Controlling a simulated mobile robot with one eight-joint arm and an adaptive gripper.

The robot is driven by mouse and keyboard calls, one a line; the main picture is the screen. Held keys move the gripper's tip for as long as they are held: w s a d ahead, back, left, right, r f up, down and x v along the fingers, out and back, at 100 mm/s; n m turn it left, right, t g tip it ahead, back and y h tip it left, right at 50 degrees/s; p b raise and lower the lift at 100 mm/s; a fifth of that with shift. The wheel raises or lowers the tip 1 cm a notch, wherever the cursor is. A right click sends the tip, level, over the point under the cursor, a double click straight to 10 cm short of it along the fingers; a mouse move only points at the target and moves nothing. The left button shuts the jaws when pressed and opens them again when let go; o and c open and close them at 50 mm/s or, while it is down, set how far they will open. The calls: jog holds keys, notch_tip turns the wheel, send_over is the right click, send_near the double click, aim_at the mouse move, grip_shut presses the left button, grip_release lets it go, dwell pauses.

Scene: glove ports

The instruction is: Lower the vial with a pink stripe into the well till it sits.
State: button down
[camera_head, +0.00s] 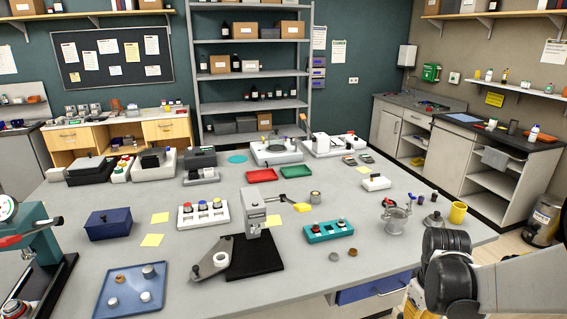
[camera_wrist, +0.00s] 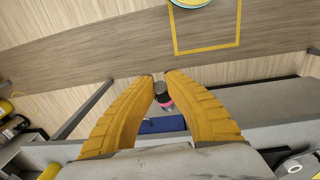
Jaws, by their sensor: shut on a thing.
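In the wrist view my gripper (camera_wrist: 160,82) shows two ribbed yellow fingers closed on a small vial (camera_wrist: 163,92) with a dark cap and a pink band. The vial is between the fingertips; its lower part is hard to make out. In the head view my arm is at the lower right, and the vial cannot be made out there. I cannot tell which opening is the well.
A grey press-like device (camera_head: 254,215) stands on a black mat mid-bench. The bench's front right edge lies close to my arm.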

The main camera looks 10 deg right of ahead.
jog(key=w+a+f+m+b, duration=0.1)
jog(key=w+a+f+b, duration=0.3)
jog(key=a, duration=0.4)
jog(key=w+a+f+m+b, duration=0.1)
jog(key=w+a+f+b, duration=0.3)
jog(key=a+f, duration=0.3)
jog(key=shift+w+a+f+b, duration=0.15)
jog(key=shift+a+f+b, duration=0.2)
jog(key=shift+a, duration=0.65)
jog(key=shift+r, duration=0.1)
